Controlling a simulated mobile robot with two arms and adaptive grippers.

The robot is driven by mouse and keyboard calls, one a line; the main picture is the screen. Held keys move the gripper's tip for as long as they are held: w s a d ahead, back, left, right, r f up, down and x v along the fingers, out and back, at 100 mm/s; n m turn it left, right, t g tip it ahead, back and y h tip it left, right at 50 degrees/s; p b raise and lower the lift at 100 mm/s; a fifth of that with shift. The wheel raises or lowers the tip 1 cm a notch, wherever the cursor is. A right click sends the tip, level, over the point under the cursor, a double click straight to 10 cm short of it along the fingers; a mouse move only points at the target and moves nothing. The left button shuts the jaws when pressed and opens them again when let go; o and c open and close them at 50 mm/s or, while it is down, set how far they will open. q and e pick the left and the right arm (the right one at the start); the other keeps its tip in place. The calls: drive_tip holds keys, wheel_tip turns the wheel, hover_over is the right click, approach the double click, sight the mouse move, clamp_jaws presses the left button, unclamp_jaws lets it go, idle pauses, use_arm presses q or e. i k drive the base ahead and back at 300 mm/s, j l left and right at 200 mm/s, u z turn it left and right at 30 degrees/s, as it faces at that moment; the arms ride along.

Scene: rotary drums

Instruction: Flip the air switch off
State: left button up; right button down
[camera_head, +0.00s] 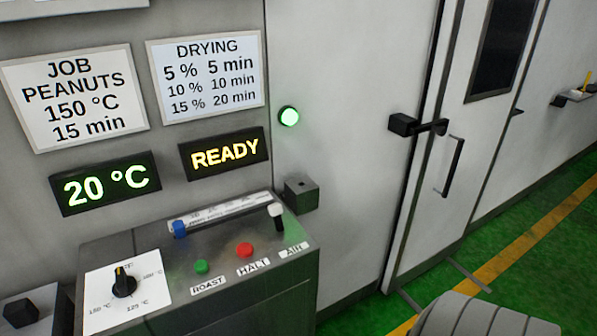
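The air switch (276,212) is a small lever with a white cap and a dark lower part. It stands upright near the back right corner of the grey control box (220,262), behind the label AIR (293,250). I cannot tell from its pose whether it is on or off. Neither of my grippers is in view, and nothing touches the switch.
The box also bears a green ROAST button (201,267), a red HALT button (244,250), a blue slider knob (180,229) and a black dial (124,283). Displays read 20 °C (105,184) and READY (225,153). A green lamp (289,116) glows. A door (450,150) stands right.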

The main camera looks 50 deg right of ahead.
sight(275, 210)
drive_tip(key=l, duration=1.2)
drive_tip(key=i+l, duration=0.1)
drive_tip(key=l, duration=1.1)
